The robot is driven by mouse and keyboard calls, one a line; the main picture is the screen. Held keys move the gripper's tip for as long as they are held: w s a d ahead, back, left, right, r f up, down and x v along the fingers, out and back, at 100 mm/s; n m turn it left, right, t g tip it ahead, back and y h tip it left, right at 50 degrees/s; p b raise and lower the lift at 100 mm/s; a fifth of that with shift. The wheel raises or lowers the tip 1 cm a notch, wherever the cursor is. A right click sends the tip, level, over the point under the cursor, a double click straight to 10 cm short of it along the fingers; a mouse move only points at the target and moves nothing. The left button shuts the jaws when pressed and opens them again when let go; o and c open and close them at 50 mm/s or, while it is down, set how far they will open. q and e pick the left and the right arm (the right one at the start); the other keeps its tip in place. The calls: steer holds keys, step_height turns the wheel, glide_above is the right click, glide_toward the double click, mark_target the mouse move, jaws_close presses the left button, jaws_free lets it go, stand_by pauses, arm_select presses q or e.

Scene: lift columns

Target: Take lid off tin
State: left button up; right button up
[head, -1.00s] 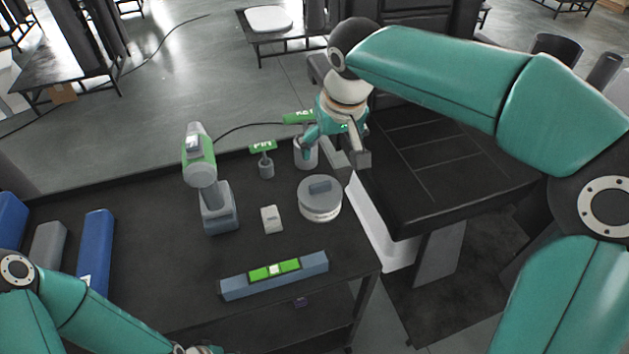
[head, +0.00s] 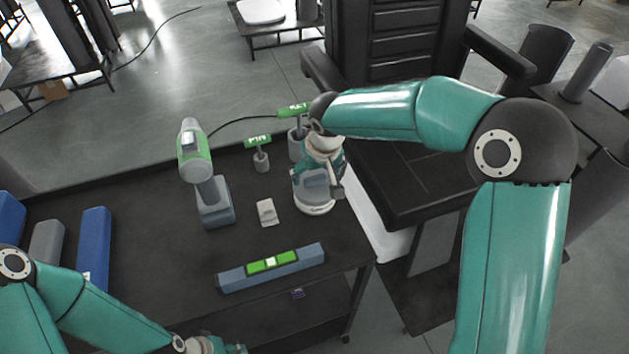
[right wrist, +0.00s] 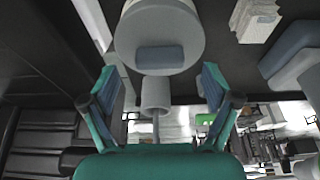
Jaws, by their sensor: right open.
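The tin (head: 315,208) is a round pale container standing on the dark table, partly hidden by my right gripper in the head view. Its round grey lid (right wrist: 135,30) is on top and shows large in the right wrist view, with a blue-grey block handle (right wrist: 160,59) across it. My right gripper (head: 320,182) is at the tin, its fingers over the lid. In the right wrist view this gripper (right wrist: 160,88) is open, its two fingers spread, with nothing between them gripped. My left gripper (head: 228,348) is at the bottom edge, mostly cut off.
A green and grey drill (head: 205,180) stands left of the tin. A small pale block (head: 267,212) lies between them. A blue level (head: 270,268) lies near the front edge. A grey cup (head: 297,145) and a small green-labelled post (head: 261,160) stand behind.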

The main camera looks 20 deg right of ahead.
steer(key=shift+x, duration=1.1)
steer(key=c, duration=1.2)
steer(key=shift+c, duration=0.2)
steer(key=shift+r, duration=0.2)
